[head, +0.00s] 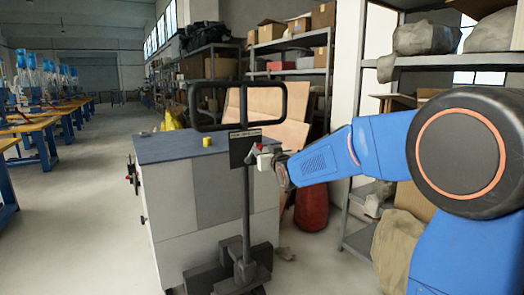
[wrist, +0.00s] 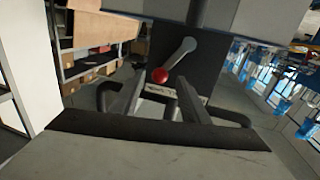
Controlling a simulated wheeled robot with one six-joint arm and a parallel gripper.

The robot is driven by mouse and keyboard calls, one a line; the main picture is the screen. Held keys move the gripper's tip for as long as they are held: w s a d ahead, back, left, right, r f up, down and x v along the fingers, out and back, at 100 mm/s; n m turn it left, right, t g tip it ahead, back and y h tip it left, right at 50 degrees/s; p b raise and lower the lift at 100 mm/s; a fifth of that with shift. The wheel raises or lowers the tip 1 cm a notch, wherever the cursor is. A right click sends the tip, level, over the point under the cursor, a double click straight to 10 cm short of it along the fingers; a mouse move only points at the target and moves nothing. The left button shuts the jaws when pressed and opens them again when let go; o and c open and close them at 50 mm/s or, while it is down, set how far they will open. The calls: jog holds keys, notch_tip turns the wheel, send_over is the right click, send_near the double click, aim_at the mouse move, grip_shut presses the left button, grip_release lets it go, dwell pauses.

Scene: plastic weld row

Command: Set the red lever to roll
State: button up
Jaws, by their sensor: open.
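The red lever is a grey arm with a red ball knob (wrist: 160,75), mounted on a dark plate (wrist: 208,62) with a pale lettered strip too small to read. In the wrist view, which looks turned over, the arm slants from its pivot at the upper right down to the knob. My gripper (wrist: 158,90) is open, with one dark finger on each side of the knob's line. The knob appears between or just beyond the fingertips; I cannot tell whether they touch it.
The plate is on a dark post (head: 246,210) below a black loop handle (head: 250,105). Behind it stands a grey cabinet (head: 175,200) with a yellow cup-like object (head: 207,141) on top. Loaded shelves (head: 365,130) stand at right; open floor (head: 65,225) lies at left.

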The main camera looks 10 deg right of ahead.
jog(key=shift+w+a, duration=0.1)
jog(key=shift+w, duration=0.95)
jog(key=shift+c, duration=0.2)
grip_shut()
jog(key=shift+a, duration=0.15)
jog(key=shift+s+a+r+n+t, duration=0.15)
jog(key=shift+a+n, duration=0.15)
jog(key=shift+n, duration=0.35)
jog(key=shift+s+a+r+n+t, duration=0.15)
jog(key=shift+a+n, duration=0.15)
jog(key=shift+n, duration=0.35)
jog(key=shift+s+a+r+n+t+y, duration=0.15)
jog(key=shift+a+n, duration=0.15)
jog(key=shift+n, duration=0.35)
jog(key=shift+a+f+n+t+y, duration=0.1)
jog(key=shift+a+n, duration=0.25)
jog(key=shift+n, duration=0.25)
jog(key=shift+s+a+r+n+t+y, duration=0.15)
jog(key=shift+a+n, duration=0.15)
jog(key=shift+n, duration=0.35)
jog(key=shift+f, duration=0.1)
